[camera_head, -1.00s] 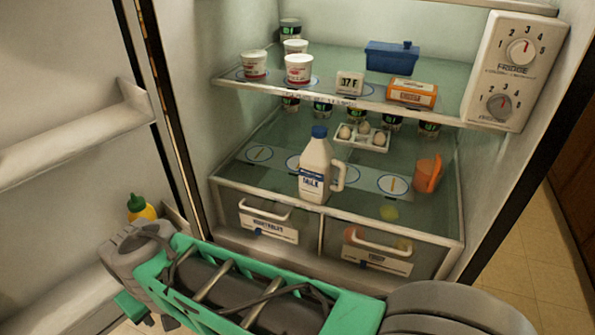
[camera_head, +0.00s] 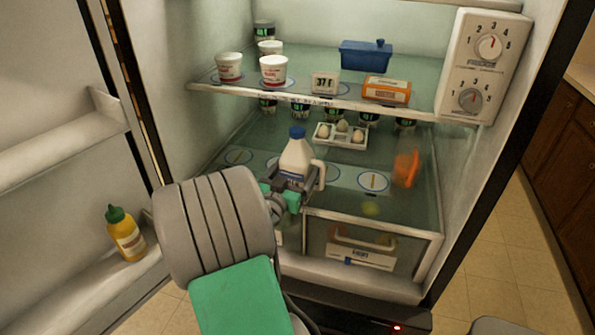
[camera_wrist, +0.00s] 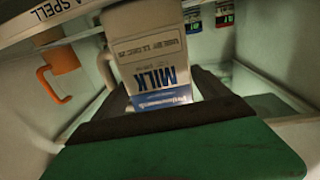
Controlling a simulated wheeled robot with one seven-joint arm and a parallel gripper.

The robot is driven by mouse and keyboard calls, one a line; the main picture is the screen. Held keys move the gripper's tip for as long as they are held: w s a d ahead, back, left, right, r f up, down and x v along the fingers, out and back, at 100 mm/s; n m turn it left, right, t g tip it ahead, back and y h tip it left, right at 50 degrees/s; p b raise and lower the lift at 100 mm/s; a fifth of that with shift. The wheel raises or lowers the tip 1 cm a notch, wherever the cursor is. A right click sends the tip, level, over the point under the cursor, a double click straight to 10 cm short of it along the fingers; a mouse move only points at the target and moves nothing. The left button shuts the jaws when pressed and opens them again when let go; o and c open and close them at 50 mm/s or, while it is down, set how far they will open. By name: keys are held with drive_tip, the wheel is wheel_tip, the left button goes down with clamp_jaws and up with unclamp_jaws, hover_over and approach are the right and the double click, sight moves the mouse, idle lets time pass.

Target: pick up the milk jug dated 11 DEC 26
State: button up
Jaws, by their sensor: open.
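The milk jug (camera_head: 296,158) is white with a blue cap and a blue-and-white label. It stands upright on the lower fridge shelf, its handle to the right. My gripper (camera_head: 281,192) is open at the front of the jug's lower body and hides part of its label. In the wrist view the jug (camera_wrist: 155,65) appears upside down between the fingers (camera_wrist: 160,105), with MILK on its label. A small date line shows near it, too small to read surely. I cannot tell whether a finger touches the jug.
An orange mug (camera_head: 406,168) stands right of the jug, and an egg tray (camera_head: 341,134) behind it. Drawers (camera_head: 360,247) lie below. A mustard bottle (camera_head: 126,234) stands in the door.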

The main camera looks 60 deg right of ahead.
drive_tip(key=shift+d, duration=0.85)
drive_tip(key=shift+w+a, duration=0.1)
drive_tip(key=c, duration=1.8)
drive_tip(key=shift+r, duration=0.2)
drive_tip(key=shift+c, duration=0.2)
